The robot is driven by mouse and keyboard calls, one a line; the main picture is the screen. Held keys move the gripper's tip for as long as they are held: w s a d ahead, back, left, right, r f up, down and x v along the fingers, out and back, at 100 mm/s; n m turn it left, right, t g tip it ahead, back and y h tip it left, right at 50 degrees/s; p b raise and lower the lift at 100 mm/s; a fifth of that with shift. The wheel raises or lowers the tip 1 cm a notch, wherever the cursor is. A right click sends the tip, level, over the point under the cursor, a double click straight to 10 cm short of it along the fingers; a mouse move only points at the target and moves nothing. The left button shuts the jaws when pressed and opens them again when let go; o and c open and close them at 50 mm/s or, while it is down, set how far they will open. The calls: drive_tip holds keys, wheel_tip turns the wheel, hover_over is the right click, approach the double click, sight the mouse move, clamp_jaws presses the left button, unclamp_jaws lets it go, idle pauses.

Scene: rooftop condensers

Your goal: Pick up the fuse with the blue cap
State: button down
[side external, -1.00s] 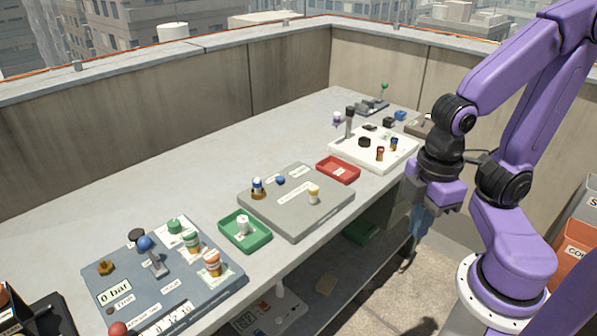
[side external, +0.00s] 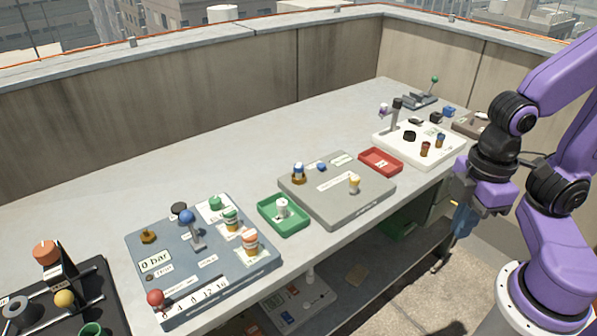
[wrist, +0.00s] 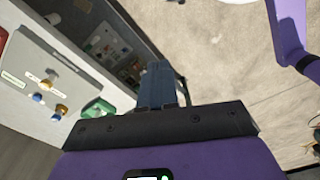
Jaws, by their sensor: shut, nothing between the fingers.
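A small fuse-like piece with a blue top and white band (side external: 298,170) stands upright in a brass-coloured socket on the grey panel (side external: 335,205). It also shows in the wrist view (wrist: 60,111). Another small upright piece with a blue top (side external: 440,140) stands on the white panel (side external: 392,147), beside one with a reddish top (side external: 425,149). I cannot tell which is the named fuse. My gripper (side external: 458,218) hangs beyond the bench's front edge, pointing down, apart from both. Its blue fingers (wrist: 160,82) are together and empty.
A red tray (side external: 366,158) and a green tray (side external: 265,213) flank the grey panel. A yellow-topped piece (side external: 354,183) stands on that panel. A blue-grey panel (side external: 215,262) with knobs and a lever is at left. The bench's back strip is clear.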

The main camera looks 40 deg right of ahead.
drive_tip(key=c, duration=0.8)
unclamp_jaws()
drive_tip(key=shift+o, duration=0.2)
